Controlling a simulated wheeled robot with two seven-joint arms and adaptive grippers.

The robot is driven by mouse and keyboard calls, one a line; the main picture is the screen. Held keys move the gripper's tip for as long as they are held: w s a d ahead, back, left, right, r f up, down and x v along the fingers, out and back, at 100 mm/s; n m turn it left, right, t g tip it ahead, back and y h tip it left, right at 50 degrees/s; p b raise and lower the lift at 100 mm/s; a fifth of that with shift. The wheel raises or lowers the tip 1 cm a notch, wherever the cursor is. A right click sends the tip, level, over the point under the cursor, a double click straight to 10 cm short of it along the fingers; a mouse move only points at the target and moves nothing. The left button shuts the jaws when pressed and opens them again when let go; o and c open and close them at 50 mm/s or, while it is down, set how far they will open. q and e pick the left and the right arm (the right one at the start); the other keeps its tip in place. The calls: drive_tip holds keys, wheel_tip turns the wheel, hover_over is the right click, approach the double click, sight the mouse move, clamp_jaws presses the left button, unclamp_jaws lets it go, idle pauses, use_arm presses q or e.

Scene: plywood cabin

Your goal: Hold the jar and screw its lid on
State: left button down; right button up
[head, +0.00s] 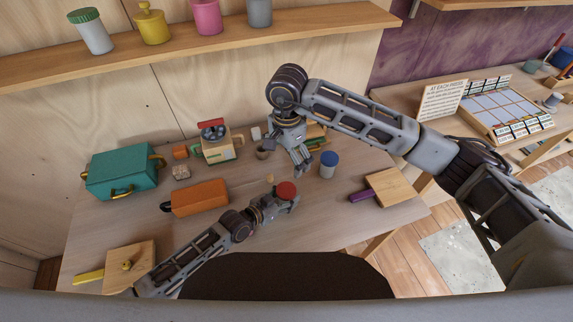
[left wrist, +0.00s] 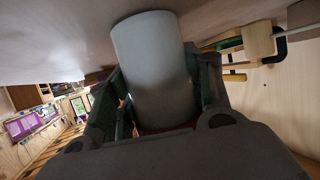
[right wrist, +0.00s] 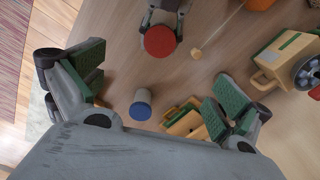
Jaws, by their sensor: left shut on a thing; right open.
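My left gripper (head: 283,206) is shut on a pale grey jar (left wrist: 150,65) low over the table at front centre. The jar looks upright. A red lid (head: 286,189) is at the jar's top; its edge shows in the left wrist view, and its round face shows in the right wrist view (right wrist: 159,41). I cannot tell whether it is screwed tight. My right gripper (head: 302,168) is open and empty, pointing down above the table behind the red lid. Its spread green pads show in the right wrist view (right wrist: 150,93).
A blue-lidded jar (head: 329,168) stands to the right of the red lid. A teal box (head: 122,172) and an orange box (head: 199,197) are left. A board with a purple handle (head: 385,188) lies right. Several jars stand on the shelf (head: 200,48). A small beige piece (right wrist: 196,54) lies nearby.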

idle(0.3)
use_arm(q)
drive_tip(key=c, duration=0.6)
unclamp_jaws()
drive_tip(key=shift+o, duration=0.2)
drive_tip(key=shift+a, duration=0.1)
drive_tip(key=v, duration=1.2)
drive_tip(key=shift+f, duration=0.1)
